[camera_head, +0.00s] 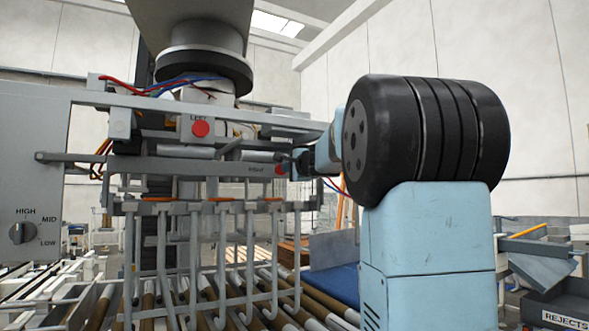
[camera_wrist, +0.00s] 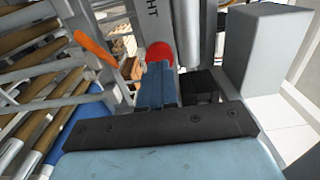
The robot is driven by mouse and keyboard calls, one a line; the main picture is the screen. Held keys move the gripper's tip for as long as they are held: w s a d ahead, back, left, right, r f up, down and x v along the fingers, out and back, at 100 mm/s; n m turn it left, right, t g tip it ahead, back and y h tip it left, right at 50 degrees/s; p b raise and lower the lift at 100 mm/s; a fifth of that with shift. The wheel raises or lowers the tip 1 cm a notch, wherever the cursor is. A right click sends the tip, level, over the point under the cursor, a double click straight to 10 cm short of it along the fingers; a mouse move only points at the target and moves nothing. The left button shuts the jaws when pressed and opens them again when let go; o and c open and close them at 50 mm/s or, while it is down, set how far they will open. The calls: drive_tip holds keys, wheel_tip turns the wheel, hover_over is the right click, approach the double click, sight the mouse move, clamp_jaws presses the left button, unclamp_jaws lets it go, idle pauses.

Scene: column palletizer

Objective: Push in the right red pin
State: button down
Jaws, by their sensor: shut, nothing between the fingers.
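The right red pin (camera_head: 279,170) is at the right end of the grey bar marked RIGHT on the palletizer head. In the wrist view the red pin (camera_wrist: 160,50) is a round red disc straight ahead of my fingertips. My gripper (camera_head: 296,161) is at the right side of that bar, close beside the pin. In the wrist view my gripper (camera_wrist: 157,68) has its blue fingers together and empty, with the tips overlapping the lower edge of the pin. I cannot tell whether they touch it. The left red pin (camera_head: 200,128) sits on a higher plate marked LEFT.
Hooked grey fork bars (camera_head: 220,260) hang below the head, above a roller conveyor (camera_head: 325,300). A grey block (camera_wrist: 265,50) stands right of my gripper in the wrist view. A selector knob (camera_head: 17,233) is at far left and a REJECTS bin (camera_head: 568,320) at lower right.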

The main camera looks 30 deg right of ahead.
drive_tip(key=shift+w, duration=1.05)
drive_tip(key=w, duration=0.2)
drive_tip(key=shift+w+r, duration=0.15)
drive_tip(key=shift+w, duration=0.25)
drive_tip(key=s, duration=1.4)
drive_tip(key=shift+f, duration=0.2)
